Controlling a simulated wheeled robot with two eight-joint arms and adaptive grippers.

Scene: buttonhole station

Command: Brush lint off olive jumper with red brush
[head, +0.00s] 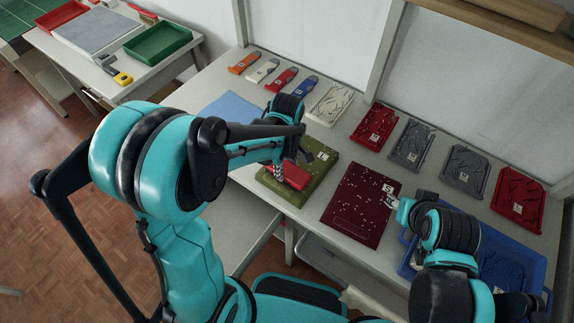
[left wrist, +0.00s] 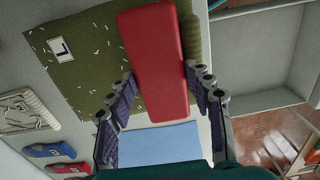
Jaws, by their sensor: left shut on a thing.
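The olive jumper (head: 316,172) lies flat and folded on the bench, with a white L label and pale lint specks. In the left wrist view the olive jumper (left wrist: 85,75) shows specks left of the brush. The red brush (head: 292,176) is a long block over the jumper's left part; whether it touches the cloth is unclear. My left gripper (left wrist: 160,78) is shut on the red brush (left wrist: 155,50), one finger on each side. My right gripper (head: 391,201) is over the right edge of the maroon jumper; its finger gap is too small to judge.
The speckled maroon jumper (head: 350,212) lies right of the olive one. A blue sheet (head: 230,108) lies to its left. Several small coloured items and folded garments line the back of the bench. A blue crate (head: 540,275) stands at the right. A side table (head: 185,60) holds trays.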

